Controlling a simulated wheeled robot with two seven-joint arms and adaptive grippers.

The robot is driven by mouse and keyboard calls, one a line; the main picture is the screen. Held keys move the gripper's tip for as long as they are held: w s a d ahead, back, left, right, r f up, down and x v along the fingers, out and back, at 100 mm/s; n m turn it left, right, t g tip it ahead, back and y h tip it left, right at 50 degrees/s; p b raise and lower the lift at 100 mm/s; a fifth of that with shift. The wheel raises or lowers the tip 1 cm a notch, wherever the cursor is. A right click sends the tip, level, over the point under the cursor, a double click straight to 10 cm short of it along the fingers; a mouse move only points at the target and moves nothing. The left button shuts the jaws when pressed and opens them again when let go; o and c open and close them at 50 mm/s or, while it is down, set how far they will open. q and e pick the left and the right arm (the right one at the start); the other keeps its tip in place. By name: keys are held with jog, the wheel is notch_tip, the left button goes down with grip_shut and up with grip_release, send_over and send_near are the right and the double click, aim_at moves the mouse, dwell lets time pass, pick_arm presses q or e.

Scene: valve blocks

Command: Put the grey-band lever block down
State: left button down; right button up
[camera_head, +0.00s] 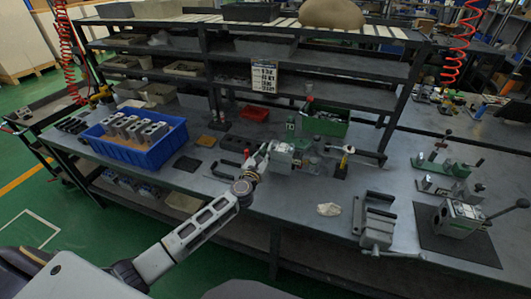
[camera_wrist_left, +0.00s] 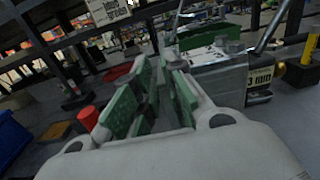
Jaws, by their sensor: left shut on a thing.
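The grey-band lever block (camera_head: 283,155) is a grey metal block near the middle of the workbench (camera_head: 290,200). In the left wrist view the block (camera_wrist_left: 218,80) shows just beyond the fingertips, with a label on its side and a silver bar rising to the right. My left gripper (camera_head: 259,160) reaches it from the left and is shut on it. In the left wrist view its green-padded fingers (camera_wrist_left: 150,95) partly hide the contact. I cannot tell whether the block's underside touches the bench. My right gripper is not in view.
A blue bin (camera_head: 158,154) of grey blocks stands left. A white cloth (camera_head: 328,209) and a clamp vise (camera_head: 375,226) lie in front right. Shelves rise behind.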

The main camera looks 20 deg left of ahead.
pick_arm(q)
jog(key=shift+w+r, duration=0.1)
jog(key=shift+r, duration=0.1)
jog(key=shift+f+b, duration=0.85)
jog(key=shift+f, duration=0.9)
jog(key=c, duration=1.9)
grip_release()
jog(key=shift+f, duration=0.4)
jog(key=o, duration=0.4)
jog(key=shift+s+r, duration=0.2)
